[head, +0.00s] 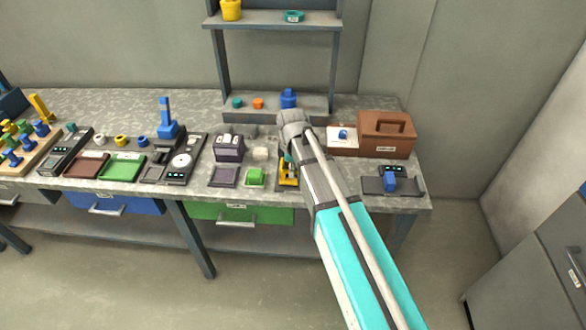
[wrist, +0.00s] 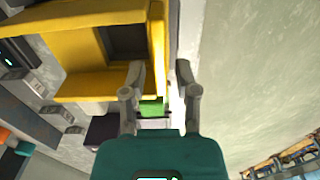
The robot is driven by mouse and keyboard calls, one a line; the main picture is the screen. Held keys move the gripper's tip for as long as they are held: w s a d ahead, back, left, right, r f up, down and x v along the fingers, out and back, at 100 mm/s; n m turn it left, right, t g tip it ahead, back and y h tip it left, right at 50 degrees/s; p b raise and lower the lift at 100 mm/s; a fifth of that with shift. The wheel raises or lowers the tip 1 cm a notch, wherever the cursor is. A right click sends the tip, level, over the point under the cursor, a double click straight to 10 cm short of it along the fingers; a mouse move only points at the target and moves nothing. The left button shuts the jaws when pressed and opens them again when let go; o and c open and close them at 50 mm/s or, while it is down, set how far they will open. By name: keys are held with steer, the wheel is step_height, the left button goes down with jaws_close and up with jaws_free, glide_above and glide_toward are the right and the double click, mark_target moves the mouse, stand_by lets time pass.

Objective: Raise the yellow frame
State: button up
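The yellow frame (head: 285,182) stands near the front edge of the workbench in the head view, partly hidden behind my arm. In the wrist view the yellow frame (wrist: 85,70) fills the upper left, with a dark opening in it. My gripper (wrist: 160,66) is open, with one finger on each side of the frame's narrow right-hand bar. Gaps show between the bar and both fingers, so it does not look gripped.
A green block (head: 255,176) sits just left of the frame. A purple-grey box (head: 229,146) stands behind it. A brown case (head: 386,135) and a dark device with a blue block (head: 389,181) are to the right. A shelf (head: 275,20) rises at the back.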

jaws_close()
steer(key=shift+d, duration=0.25)
steer(key=shift+a, duration=0.2)
steer(key=shift+w+r+p, duration=0.45)
steer(key=shift+r+p, duration=0.4)
steer(key=w+r+p, duration=0.5)
steer(key=w+r, duration=0.2)
steer(key=w, duration=0.6)
steer(key=w+f+b, duration=0.1)
steer(key=w+f, duration=0.2)
steer(key=w, duration=0.3)
steer(key=shift+w+d+f, duration=0.2)
steer(key=shift+w+d, duration=0.15)
steer(key=shift+w, duration=0.05)
